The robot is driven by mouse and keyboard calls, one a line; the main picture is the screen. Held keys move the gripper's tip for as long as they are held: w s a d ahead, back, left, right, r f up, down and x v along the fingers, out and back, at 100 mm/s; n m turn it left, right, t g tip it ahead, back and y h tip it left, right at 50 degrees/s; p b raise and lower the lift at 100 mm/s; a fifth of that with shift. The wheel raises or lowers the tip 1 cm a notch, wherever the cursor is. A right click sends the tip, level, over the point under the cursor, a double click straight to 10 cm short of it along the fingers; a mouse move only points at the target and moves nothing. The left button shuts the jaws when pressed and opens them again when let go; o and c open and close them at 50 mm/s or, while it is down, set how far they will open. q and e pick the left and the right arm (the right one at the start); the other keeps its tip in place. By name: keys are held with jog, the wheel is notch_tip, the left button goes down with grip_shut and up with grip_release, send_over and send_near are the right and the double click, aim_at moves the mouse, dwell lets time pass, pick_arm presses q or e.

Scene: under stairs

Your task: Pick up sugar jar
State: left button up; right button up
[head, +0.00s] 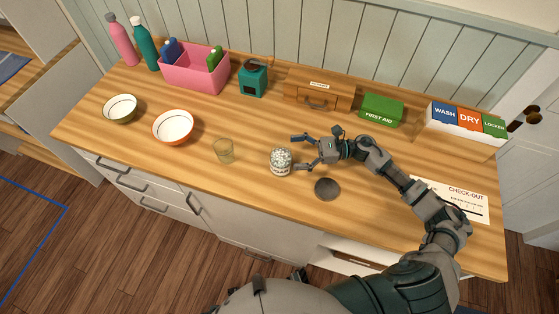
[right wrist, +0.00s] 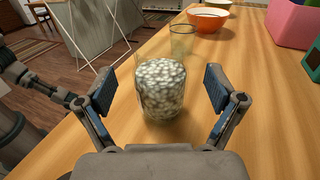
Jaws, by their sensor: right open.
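The sugar jar (head: 280,162) is a small clear jar full of whitish lumps, upright on the wooden counter in the head view. In the right wrist view the jar (right wrist: 161,88) stands between and a little beyond the open fingers. My right gripper (head: 300,152) is open, just right of the jar, with its fingers pointing left toward it. In the right wrist view the gripper (right wrist: 160,90) shows a finger on each side, with gaps to the jar. My left gripper is not in view.
A dark round disc (head: 327,189) lies right of the jar. A drinking glass (head: 224,150) and an orange bowl (head: 173,127) stand to its left. A wooden box (head: 318,93) and green first aid box (head: 381,109) are behind. The counter's front edge is close.

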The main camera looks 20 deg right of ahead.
aim_at(273, 161)
jog(key=f, duration=0.5)
jog(key=shift+d, duration=0.4)
jog(key=shift+w+a+r, duration=0.1)
jog(key=shift+a, duration=0.25)
jog(key=p+x, duration=0.1)
jog(key=x, duration=0.5)
jog(key=shift+a+r+p, duration=0.1)
jog(key=shift+a+p, duration=0.2)
jog(key=shift+a, duration=0.45)
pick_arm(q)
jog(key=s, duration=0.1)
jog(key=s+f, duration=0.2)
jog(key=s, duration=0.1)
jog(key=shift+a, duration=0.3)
pick_arm(e)
jog(key=shift+d, duration=0.15)
jog(key=shift+d, duration=0.25)
jog(key=c, duration=0.8)
jog(key=shift+a, duration=0.1)
jog(key=c, duration=0.6)
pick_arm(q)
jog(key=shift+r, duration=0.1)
pick_arm(e)
jog(key=shift+a, duration=0.15)
jog(key=shift+c, duration=0.3)
